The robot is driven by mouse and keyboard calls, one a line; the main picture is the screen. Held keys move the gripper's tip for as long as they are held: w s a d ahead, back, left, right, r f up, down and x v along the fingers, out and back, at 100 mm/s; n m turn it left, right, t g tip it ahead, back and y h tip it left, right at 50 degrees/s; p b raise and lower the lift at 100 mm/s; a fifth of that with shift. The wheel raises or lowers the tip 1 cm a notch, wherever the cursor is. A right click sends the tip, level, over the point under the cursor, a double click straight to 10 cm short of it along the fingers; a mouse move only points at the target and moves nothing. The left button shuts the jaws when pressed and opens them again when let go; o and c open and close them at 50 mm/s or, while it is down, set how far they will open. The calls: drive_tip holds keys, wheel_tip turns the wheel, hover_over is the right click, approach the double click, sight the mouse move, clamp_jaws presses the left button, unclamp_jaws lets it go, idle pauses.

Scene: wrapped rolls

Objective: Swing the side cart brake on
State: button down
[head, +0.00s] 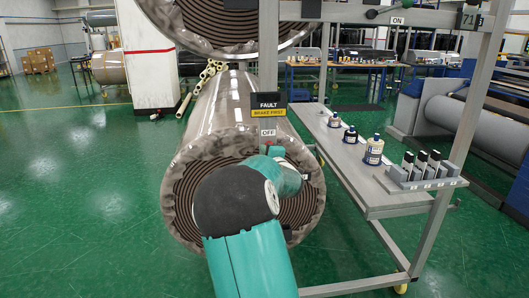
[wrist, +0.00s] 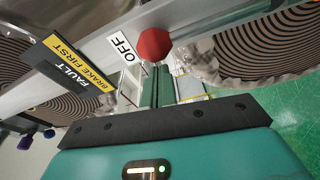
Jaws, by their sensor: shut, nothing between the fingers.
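A red faceted knob (wrist: 153,44) sits on the grey cart post (wrist: 195,18) beside a white OFF label (wrist: 122,46). In the head view the OFF label (head: 267,132) is just above my arm, which largely hides the knob. A black and yellow sign reading FAULT BRAKE FIRST (head: 268,104) hangs there; it also shows in the wrist view (wrist: 70,65). An ON label (head: 397,21) is on the cart's top rail. My gripper (wrist: 157,72) is shut and empty, its green fingers directly before the knob. Whether they touch it, I cannot tell.
Large wrapped rolls (head: 222,105) lie behind my arm, one above another. The cart shelf (head: 345,165) to the right holds bottles (head: 374,150) and a grey rack (head: 425,172). A white pillar (head: 147,60) stands at the back left. The green floor on the left is clear.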

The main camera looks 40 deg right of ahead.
drive_tip(key=shift+s+d+m, duration=0.2)
drive_tip(key=shift+d+m, duration=0.05)
drive_tip(key=shift+m, duration=0.05)
drive_tip(key=shift+s+d, duration=0.1)
drive_tip(key=shift+d, duration=0.05)
drive_tip(key=s+d+f+m+h, duration=0.4)
drive_tip(key=s+d+f+m, duration=0.3)
drive_tip(key=m, duration=0.8)
drive_tip(key=shift+s+d+m, duration=0.2)
drive_tip(key=shift+d+m, duration=0.1)
drive_tip(key=shift+d, duration=1.6)
